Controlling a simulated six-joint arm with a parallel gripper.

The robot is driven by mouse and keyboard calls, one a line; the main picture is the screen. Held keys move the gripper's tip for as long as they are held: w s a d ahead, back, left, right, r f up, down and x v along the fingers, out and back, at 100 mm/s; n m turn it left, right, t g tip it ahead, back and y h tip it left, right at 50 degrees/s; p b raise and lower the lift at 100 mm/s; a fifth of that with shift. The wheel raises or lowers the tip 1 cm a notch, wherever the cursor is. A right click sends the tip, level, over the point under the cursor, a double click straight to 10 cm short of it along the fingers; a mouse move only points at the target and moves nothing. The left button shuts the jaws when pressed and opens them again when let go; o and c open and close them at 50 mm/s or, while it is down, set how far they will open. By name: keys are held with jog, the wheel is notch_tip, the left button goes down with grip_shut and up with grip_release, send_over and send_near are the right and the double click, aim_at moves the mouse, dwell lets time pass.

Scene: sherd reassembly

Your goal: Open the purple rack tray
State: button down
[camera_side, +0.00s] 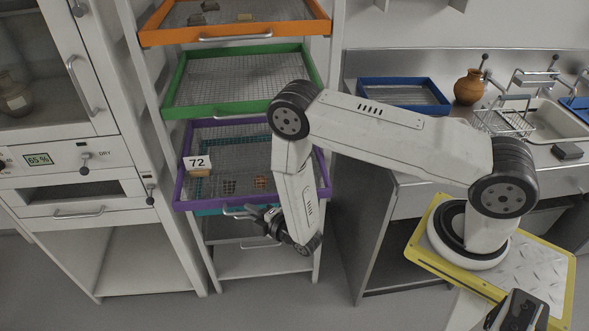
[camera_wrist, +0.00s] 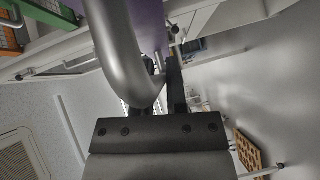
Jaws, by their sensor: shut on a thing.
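The purple rack tray (camera_side: 180,185) is a mesh-bottomed tray in the open white rack, below the green one. A "72" label card and a few sherds lie in it. In the side view my gripper (camera_side: 258,217) is low at its front edge, by a metal handle (camera_side: 236,212). In the wrist view the curved metal handle (camera_wrist: 125,55) is very close, with the purple front (camera_wrist: 147,25) behind it. My gripper (camera_wrist: 172,85) is shut on the handle. The handle covers part of the fingers, and my arm covers the tray's right part.
A green tray (camera_side: 170,108) and an orange tray (camera_side: 150,38) sit above, and a teal tray (camera_side: 206,212) just below. A white drying cabinet (camera_side: 62,160) stands left. A counter with a blue tray (camera_side: 364,96), jug (camera_side: 468,87) and sink is right. Floor in front is clear.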

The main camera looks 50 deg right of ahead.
jog(key=s+a, duration=1.2)
dwell(0.4)
jog(key=c, duration=0.7)
grip_release()
jog(key=shift+o, duration=0.2)
jog(key=shift+s, duration=0.1)
jog(key=s+r, duration=0.4)
jog(key=r, duration=0.3)
jog(key=shift+s+r, duration=0.3)
jog(key=shift+r, duration=0.05)
jog(key=shift+w, duration=0.1)
